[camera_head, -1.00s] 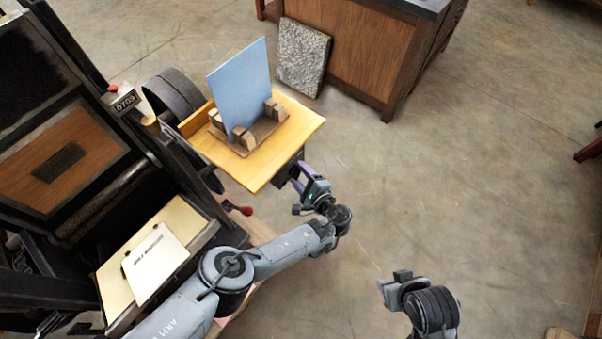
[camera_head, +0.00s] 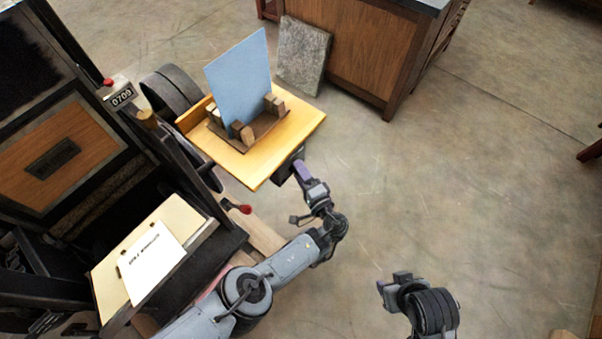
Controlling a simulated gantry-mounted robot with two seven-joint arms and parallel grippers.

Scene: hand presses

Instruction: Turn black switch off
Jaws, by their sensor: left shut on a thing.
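A small black box (camera_head: 287,169), which looks like the switch housing, sits under the right edge of the wooden shelf in the head view. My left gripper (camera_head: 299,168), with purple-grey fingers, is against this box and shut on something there. The black switch itself is hidden by the fingers and the shelf edge, so its position cannot be read. My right gripper (camera_head: 390,284) is at the lower right, over bare floor and far from the box. Its fingers are too unclear to tell open from shut.
The hand press has a counter (camera_head: 122,96) reading 0709, a red-tipped lever (camera_head: 240,208) and a white sheet (camera_head: 152,262) on its bed. A blue board (camera_head: 238,78) stands on the shelf (camera_head: 257,170). Floor is clear to the right.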

